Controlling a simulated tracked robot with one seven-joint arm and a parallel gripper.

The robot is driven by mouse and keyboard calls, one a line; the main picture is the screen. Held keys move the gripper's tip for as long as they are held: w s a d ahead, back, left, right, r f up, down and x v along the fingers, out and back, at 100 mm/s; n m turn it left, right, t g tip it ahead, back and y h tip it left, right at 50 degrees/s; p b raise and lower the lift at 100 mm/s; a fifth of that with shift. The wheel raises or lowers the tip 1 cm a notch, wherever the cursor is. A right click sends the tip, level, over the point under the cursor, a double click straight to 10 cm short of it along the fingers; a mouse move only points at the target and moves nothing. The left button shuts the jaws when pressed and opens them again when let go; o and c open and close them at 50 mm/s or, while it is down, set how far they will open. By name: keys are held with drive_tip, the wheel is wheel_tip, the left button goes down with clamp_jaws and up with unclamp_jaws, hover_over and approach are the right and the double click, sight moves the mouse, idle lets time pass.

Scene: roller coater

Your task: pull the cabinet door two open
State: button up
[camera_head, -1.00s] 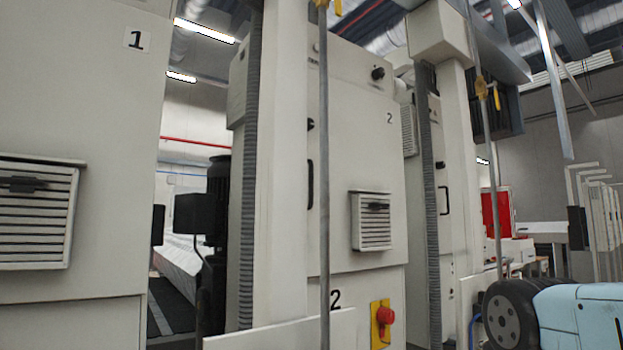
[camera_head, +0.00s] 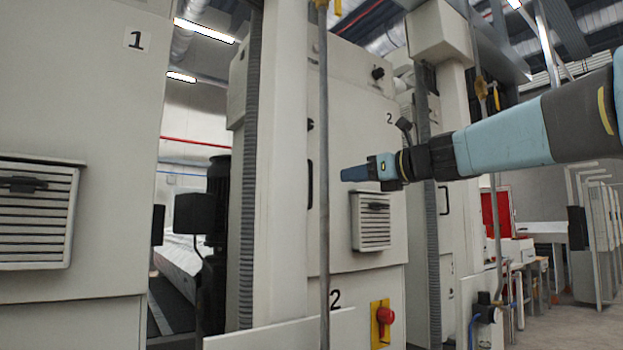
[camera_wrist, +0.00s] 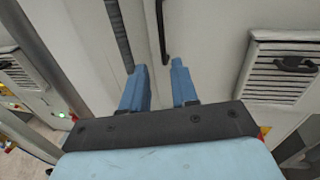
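Cabinet door two (camera_head: 350,120) is a pale panel marked "2" and looks shut. Its black vertical bar handle (camera_head: 310,184) is at the door's left side. In the wrist view the handle (camera_wrist: 162,30) stands ahead of my gripper (camera_wrist: 158,66), roughly in line with the gap between the two blue fingers. The fingers are apart and nothing is between them. In the head view my gripper (camera_head: 346,173) points left toward the handle, with a visible gap to it.
A grey pole (camera_head: 324,200) stands in front of the door near the handle. A louvred vent (camera_head: 371,222) is on the door. A corrugated hose (camera_head: 248,180) runs down at the left.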

sight(311, 177)
drive_tip(key=shift+m, duration=0.4)
drive_tip(key=x, duration=0.4)
drive_tip(key=r+x, duration=0.1)
drive_tip(key=x, duration=0.9)
drive_tip(key=shift+w+r, duration=0.2)
drive_tip(key=shift+r, duration=0.2)
drive_tip(key=shift+c, duration=0.4)
drive_tip(key=shift+d, duration=0.1)
clamp_jaws()
